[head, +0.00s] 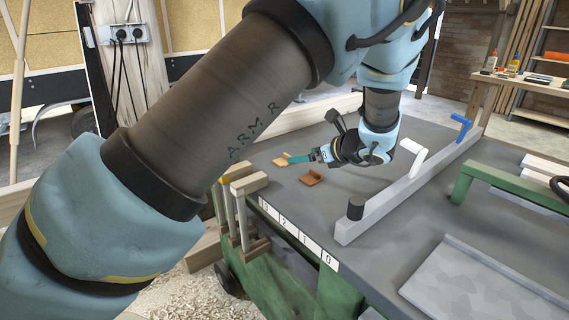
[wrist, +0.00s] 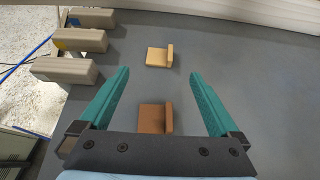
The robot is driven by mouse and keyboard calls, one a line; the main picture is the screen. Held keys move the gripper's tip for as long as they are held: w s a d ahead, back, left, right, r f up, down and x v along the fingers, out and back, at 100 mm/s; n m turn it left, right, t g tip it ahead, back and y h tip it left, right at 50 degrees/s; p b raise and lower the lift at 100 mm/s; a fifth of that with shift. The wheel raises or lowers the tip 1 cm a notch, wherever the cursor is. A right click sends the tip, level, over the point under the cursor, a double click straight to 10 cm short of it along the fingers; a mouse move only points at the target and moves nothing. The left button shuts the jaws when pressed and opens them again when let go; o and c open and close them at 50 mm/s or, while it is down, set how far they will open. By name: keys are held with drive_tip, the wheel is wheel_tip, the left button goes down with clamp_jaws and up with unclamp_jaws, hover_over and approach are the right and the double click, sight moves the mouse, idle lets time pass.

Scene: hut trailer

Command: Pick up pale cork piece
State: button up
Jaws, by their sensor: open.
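The pale cork piece (wrist: 157,57) is a small tan L-shaped block with a raised right end. It lies on the grey tabletop, just beyond my fingertips and roughly centred between them in the wrist view. It also shows in the head view (head: 281,161), beside the teal finger tips. My gripper (wrist: 159,73) is open and empty; in the head view (head: 291,160) it reaches left over the table. A darker brown piece (wrist: 152,118) of similar shape lies nearer the palm, between the fingers in the wrist view; it also shows in the head view (head: 311,178).
Several wooden clamp bars (wrist: 82,40) stick out at the table edge, left in the wrist view. A long pale rail (head: 408,187) with white and blue handles crosses the table. A light sheet (head: 480,285) lies front right. The tabletop around the pale piece is clear.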

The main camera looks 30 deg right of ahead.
sight(281, 160)
drive_tip(key=p+x, duration=0.1)
drive_tip(key=x, duration=0.8)
drive_tip(key=shift+w+f+p, duration=0.2)
drive_tip(key=shift+f+p, duration=0.05)
drive_tip(key=shift+p, duration=0.15)
drive_tip(key=shift+c, duration=0.3)
drive_tip(key=c, duration=1.4)
